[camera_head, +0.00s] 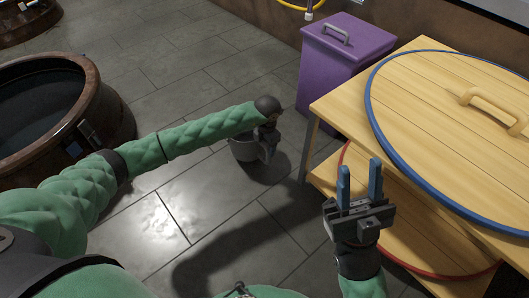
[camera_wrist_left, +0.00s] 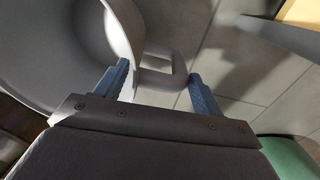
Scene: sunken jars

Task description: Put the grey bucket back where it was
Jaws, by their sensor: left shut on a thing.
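The grey bucket (camera_head: 244,149) is in the middle of the head view, over the tiled floor beside my left gripper. A shadow lies to its right; I cannot tell whether its base touches the floor. In the left wrist view the bucket (camera_wrist_left: 40,70) fills the upper left, and its squared handle (camera_wrist_left: 178,72) lies between the fingers. My left gripper (camera_wrist_left: 161,78) is shut on this handle; in the head view my left gripper (camera_head: 267,150) is partly hidden by its own wrist. My right gripper (camera_head: 359,168) is open and empty, with blue fingers pointing up, in front of the wooden table.
The wooden table (camera_head: 335,105) at right bears a round lid with a blue rim (camera_head: 372,120). A red-rimmed round thing (camera_head: 345,158) lies on its lower shelf. A purple bin (camera_head: 340,70) stands behind. A large brown-rimmed jar (camera_head: 105,95) is at left. Floor between is clear.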

